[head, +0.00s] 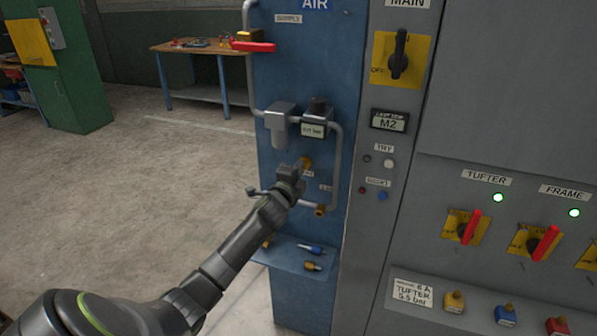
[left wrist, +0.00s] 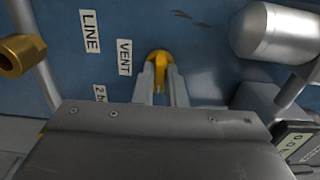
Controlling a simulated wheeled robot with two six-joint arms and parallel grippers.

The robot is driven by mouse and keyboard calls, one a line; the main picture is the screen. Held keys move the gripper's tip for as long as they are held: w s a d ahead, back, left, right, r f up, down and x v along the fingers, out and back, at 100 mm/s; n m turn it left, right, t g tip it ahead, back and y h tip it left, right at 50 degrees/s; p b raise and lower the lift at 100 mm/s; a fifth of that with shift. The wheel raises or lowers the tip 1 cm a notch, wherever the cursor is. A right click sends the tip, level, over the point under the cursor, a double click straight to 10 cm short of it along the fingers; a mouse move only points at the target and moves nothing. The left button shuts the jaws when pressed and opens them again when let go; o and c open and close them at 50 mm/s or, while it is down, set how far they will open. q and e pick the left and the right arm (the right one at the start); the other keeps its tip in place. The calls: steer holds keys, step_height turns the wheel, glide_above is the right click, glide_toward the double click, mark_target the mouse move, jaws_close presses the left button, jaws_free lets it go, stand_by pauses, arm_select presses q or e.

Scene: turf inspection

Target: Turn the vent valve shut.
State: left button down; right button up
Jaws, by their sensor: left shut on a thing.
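The yellow vent valve (left wrist: 158,68) is on the blue air panel (head: 288,75), beside a VENT label (left wrist: 124,57) in the left wrist view. In the head view a bit of the valve (head: 306,162) shows just past my left gripper (head: 299,170). My left gripper's fingers (left wrist: 160,90) are shut on the vent valve's handle, one on each side. The lower part of the handle is hidden by the gripper body. My right gripper is in neither view.
A grey filter (head: 280,122) and a regulator with a gauge display (head: 314,130) sit just above the gripper. A pipe (head: 337,170) runs down their right side. A shelf (head: 285,258) with small fittings juts out below. Switch cabinets stand to the right; open floor lies left.

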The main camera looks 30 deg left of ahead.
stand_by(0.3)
arm_select(q)
steer(key=c, duration=1.5)
jaws_free()
steer(key=b+v, duration=0.2)
steer(key=v, duration=1.5)
steer(key=shift+s+a+f, duration=0.1)
steer(key=shift+s, duration=0.15)
